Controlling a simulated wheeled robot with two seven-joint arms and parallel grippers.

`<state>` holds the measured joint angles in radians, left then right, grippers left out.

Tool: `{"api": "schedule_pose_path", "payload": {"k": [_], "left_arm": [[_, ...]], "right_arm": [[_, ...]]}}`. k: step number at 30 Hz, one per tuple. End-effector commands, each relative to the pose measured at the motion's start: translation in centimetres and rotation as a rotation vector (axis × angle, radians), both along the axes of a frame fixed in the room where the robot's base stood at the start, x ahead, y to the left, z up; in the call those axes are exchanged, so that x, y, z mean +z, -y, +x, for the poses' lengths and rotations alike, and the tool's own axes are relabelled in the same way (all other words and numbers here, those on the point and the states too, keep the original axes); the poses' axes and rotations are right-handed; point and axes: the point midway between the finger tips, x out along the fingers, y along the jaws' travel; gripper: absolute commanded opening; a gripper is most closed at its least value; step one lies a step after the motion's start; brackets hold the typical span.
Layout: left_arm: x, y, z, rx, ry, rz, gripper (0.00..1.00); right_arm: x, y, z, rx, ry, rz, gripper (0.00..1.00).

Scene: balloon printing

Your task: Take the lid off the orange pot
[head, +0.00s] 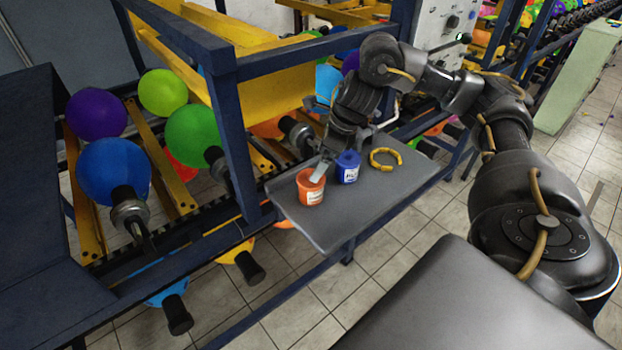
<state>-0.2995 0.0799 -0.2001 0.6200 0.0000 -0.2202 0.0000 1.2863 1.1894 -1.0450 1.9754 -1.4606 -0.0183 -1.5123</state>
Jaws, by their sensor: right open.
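The orange pot (310,191) with a white label stands upright on the left part of a small grey shelf. My right gripper (322,171) reaches down over the pot from above and behind, with its light grey fingertip at the pot's top. It is open. The fingers partly cover the top of the pot, so I cannot tell whether they touch the lid. A blue pot (347,167) with a label and its own lid stands just right of the orange one. My left gripper is not in view.
A yellow ring (386,159) lies on the grey shelf (345,217) right of the blue pot. A dark blue frame post (238,145) rises to the left of the shelf. Balloons on holders (113,170) fill the left side. The front part of the shelf is bare.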

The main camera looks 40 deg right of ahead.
Motion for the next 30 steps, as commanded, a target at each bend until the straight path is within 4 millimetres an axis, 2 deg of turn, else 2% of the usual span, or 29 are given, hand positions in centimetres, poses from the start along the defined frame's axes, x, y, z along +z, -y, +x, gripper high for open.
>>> {"api": "schedule_pose_path", "payload": {"k": [8, 20, 29, 30], "left_arm": [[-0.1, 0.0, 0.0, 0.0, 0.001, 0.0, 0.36], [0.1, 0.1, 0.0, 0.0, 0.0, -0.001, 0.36], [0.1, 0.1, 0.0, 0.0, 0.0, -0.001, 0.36], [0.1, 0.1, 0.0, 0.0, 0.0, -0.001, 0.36]], "right_arm": [[-0.7, -0.2, 0.3, 0.0, 0.0, 0.0, 0.96], [-4.9, -0.9, 1.7, -0.001, -0.001, 0.003, 0.96], [-5.2, -1.0, 1.9, -0.002, 0.003, 0.001, 0.96], [-5.2, -1.0, 1.9, -0.002, 0.003, 0.001, 0.93]]}}
